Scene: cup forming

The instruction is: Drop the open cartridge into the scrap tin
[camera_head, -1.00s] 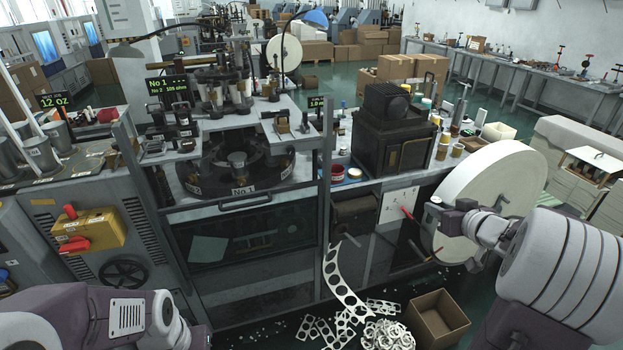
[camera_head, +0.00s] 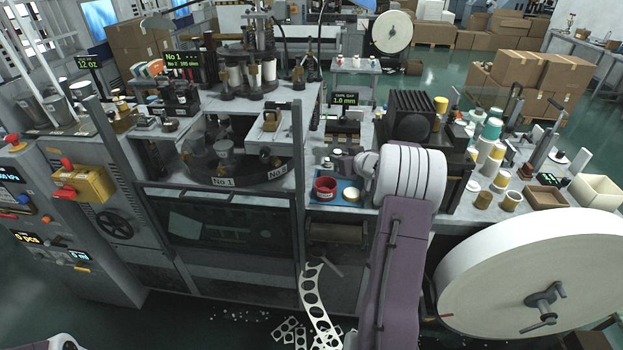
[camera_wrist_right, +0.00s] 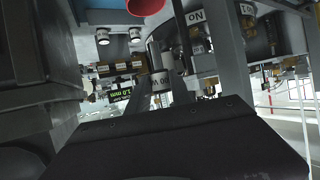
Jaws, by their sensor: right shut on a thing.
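The open cartridge (camera_wrist_right: 161,82), a pale cylinder with a wattage label, shows beyond the dark gripper body in the right wrist view. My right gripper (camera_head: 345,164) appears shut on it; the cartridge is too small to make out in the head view. A round red tin (camera_head: 325,188), apparently the scrap tin, stands on a blue mat just below the gripper in the picture. Its red edge also shows at the top of the right wrist view (camera_wrist_right: 146,5). The gripper is near the tin, but their exact gap is unclear. My left gripper is out of view.
The forming machine's turntable (camera_head: 228,172) and frame post (camera_head: 298,170) are to the left. A black box-shaped unit (camera_head: 412,118) stands behind my right wrist, and a large paper roll (camera_head: 535,265) fills the lower right.

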